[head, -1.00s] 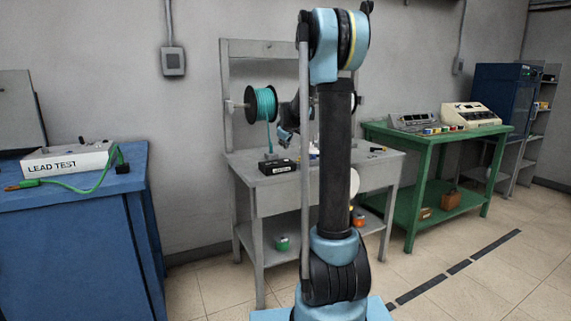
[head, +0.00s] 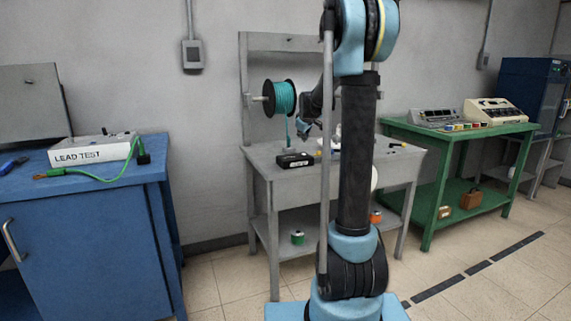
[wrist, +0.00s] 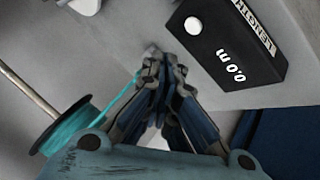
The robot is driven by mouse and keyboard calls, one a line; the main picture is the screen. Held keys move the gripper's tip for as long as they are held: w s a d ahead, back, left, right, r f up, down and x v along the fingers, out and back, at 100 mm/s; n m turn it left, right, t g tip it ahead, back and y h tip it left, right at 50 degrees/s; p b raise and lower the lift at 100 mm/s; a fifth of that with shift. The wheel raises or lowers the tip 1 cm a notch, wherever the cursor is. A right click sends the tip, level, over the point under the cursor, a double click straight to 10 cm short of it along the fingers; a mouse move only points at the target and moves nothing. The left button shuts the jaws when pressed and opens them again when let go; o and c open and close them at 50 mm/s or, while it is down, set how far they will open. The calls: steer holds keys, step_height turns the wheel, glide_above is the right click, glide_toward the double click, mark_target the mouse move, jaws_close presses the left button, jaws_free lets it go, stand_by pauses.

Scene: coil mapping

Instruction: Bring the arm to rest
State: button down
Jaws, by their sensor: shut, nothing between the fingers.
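My arm stands upright in the middle of the head view, in front of the grey bench (head: 262,160). My gripper (head: 303,133) shows small beside the arm column, above the bench top and near the spool of teal wire (head: 281,98). In the wrist view my gripper (wrist: 160,65) has its fingertips together with nothing held between them. The teal wire runs from the spool (wrist: 70,125) to behind the fingertips there. A black length meter (wrist: 228,48) reading "0.0 m" lies on the bench, apart from the fingers; it also shows in the head view (head: 295,160).
A blue cabinet (head: 90,240) at the left carries the lead test box (head: 90,150) with a green lead. A green table (head: 455,135) with instruments stands at the right. Floor (head: 500,285) is open at the front right.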

steer(key=s+f+m+g, duration=0.2)
steer(key=s, duration=1.3)
steer(key=s+f+m+g, duration=0.2)
steer(key=s+f, duration=0.1)
steer(key=s, duration=1.2)
steer(key=s+f+m+g, duration=0.1)
steer(key=s+f, duration=0.5)
steer(key=s, duration=0.6)
steer(key=s+f+m+g, duration=0.1)
steer(key=s+f+m, duration=0.2)
steer(key=s+f, duration=0.4)
steer(key=s, duration=0.5)
steer(key=shift+s+d+g, duration=0.35)
steer(key=shift+s+g, duration=0.05)
steer(key=shift+f, duration=0.1)
steer(key=shift+w+f, duration=0.2)
steer(key=shift+w, duration=0.25)
